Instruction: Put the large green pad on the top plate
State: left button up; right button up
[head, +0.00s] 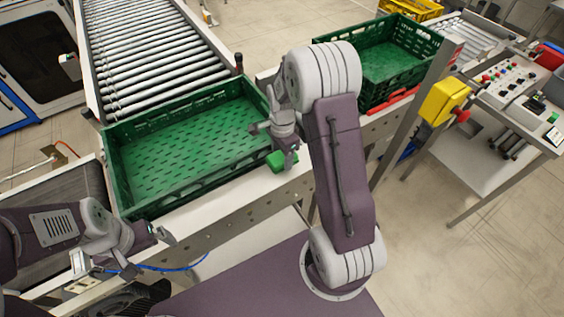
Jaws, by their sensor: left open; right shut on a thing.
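A bright green block, which I take to be the large green pad (277,161), is at the fingertips of my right gripper (284,157). The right gripper is shut on it and partly covers it. The pad is over or on the white top plate (232,185) beside the near green crate; I cannot tell whether it touches the plate. My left gripper (122,252) is open and empty at the lower left, in front of the near crate's left corner.
The near green crate (118,165) is empty and sits at the end of the roller conveyor (150,50). Another green crate (408,98) stands behind my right arm. A yellow box (442,101) on a post and a control panel (513,82) are at the right.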

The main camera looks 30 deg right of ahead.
aim_at(283, 164)
jog(key=shift+d+f+p, duration=0.1)
jog(key=shift+f+p, duration=0.2)
jog(key=shift+f, duration=1.8)
jog(key=o, duration=1.3)
